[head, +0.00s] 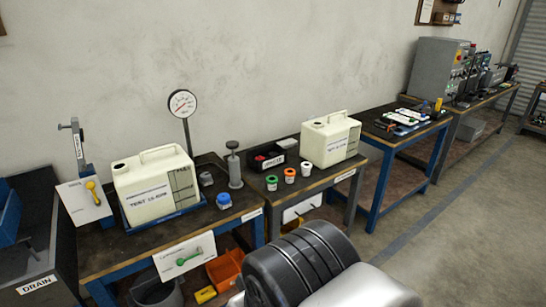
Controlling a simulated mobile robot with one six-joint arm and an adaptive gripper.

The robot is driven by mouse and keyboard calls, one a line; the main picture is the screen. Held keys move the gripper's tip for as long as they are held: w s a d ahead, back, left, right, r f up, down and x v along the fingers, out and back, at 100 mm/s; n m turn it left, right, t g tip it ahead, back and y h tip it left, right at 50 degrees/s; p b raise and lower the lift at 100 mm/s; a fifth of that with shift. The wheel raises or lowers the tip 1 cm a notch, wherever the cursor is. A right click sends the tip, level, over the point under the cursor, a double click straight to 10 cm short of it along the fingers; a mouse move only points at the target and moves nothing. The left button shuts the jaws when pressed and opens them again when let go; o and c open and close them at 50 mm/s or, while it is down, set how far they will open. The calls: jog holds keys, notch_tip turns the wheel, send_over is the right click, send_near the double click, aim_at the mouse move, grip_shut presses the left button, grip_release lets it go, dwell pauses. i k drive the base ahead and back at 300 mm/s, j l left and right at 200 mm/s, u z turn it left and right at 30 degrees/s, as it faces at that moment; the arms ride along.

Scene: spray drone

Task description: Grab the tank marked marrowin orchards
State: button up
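Two cream tanks with top handles show in the head view. The left tank (158,188) stands upright in a blue tray on the nearer bench, with a printed label on its front and dark panels at its right side. The right tank (330,139) stands upright on the bench beyond, also with a printed label. The label print is too small to read surely, so I cannot tell which tank is marked marrowin orchards. My gripper is not in view. A black and grey part of my own body fills the bottom middle.
A round gauge (182,104) and a plunger-like post (234,168) stand near the left tank. Small coloured-lid cups (290,174) sit between the tanks. A DRAIN-labelled basin (40,283) is at lower left. Open floor (460,240) lies right.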

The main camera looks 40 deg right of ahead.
aim_at(326, 141)
jog(key=l, duration=2.4)
